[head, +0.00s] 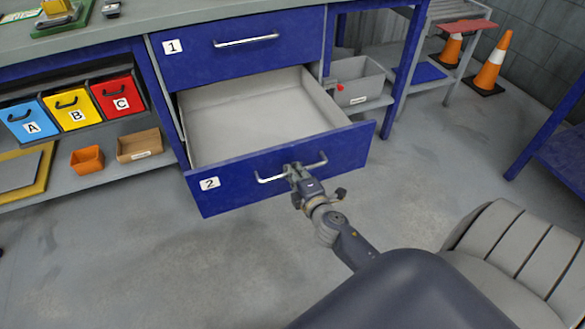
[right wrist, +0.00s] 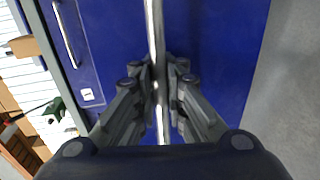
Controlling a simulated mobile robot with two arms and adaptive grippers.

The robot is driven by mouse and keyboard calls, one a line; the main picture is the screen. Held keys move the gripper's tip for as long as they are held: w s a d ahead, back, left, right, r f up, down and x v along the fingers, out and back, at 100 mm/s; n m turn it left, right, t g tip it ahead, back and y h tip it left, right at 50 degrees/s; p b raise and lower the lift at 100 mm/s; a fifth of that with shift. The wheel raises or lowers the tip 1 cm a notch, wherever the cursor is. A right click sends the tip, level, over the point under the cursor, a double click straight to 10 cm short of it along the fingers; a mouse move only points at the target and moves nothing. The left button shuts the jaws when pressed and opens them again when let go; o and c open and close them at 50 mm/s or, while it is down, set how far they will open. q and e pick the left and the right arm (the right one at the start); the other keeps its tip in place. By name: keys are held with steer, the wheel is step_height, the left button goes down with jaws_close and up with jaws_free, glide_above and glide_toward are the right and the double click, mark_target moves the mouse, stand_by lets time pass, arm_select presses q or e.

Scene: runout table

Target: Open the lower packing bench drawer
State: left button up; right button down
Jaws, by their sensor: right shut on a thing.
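The lower drawer front (head: 230,187) is blue with a white label "2". The drawer is pulled out from the packing bench, and its grey empty inside shows. Its silver bar handle (head: 270,180) runs across the front. My right gripper (head: 294,172) is shut on the handle near its middle. In the right wrist view the handle (right wrist: 153,25) passes between the two fingers (right wrist: 158,85), with the blue front behind. The upper drawer (head: 190,58), labelled "1", is closed. My left gripper is out of view.
Blue, yellow and red bins (head: 118,95) stand on a shelf at the left, above orange and brown trays (head: 138,145). A grey bin (head: 356,82) sits right of the drawer. Traffic cones (head: 492,65) stand at the back right. The floor (head: 130,260) before the drawer is clear.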

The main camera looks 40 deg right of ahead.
stand_by(0.3)
steer(key=c, duration=1.7)
jaws_free()
steer(key=shift+r, duration=0.1)
steer(key=shift+o, duration=0.2)
steer(key=shift+s, duration=0.1)
steer(key=v, duration=1.2)
